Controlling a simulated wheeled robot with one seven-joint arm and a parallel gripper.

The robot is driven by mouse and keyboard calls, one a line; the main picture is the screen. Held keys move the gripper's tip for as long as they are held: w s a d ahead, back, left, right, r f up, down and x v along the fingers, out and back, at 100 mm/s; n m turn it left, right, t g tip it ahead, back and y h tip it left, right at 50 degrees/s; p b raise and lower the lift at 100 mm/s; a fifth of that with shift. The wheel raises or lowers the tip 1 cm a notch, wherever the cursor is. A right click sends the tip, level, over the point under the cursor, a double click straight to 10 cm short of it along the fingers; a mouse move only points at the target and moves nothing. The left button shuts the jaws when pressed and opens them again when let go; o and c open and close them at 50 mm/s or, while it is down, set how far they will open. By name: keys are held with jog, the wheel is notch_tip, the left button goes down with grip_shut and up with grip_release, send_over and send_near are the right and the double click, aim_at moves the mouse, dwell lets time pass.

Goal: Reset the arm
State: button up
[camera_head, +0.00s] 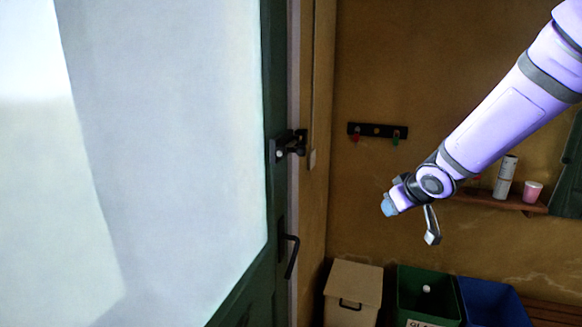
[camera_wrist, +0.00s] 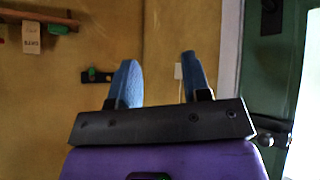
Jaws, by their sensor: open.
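My purple and grey arm reaches in from the upper right of the head view. My gripper (camera_head: 389,205) hangs at its end in front of the yellow wall, pointing down and left. In the wrist view my gripper (camera_wrist: 158,82) shows two blue fingers standing apart, with nothing between them but wall. It touches nothing that I can see.
A green door (camera_head: 272,170) with a black handle (camera_head: 291,257) stands left of the arm. Behind the arm a wooden shelf (camera_head: 490,199) holds a can (camera_head: 505,177) and a pink cup (camera_head: 532,191). A beige bin (camera_head: 352,288), green bin (camera_head: 428,293) and blue bin (camera_head: 492,303) stand below.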

jog(key=s+d+r+m+g+h, duration=0.1)
jog(key=s+d+r+m+h, duration=0.3)
jog(key=s+r, duration=0.8)
jog(key=s+d+g+y, duration=0.1)
jog(key=s+g+y, duration=0.1)
jog(key=s, duration=1.7)
jog(key=shift+s+r+m, duration=0.4)
jog(key=shift+r, duration=0.05)
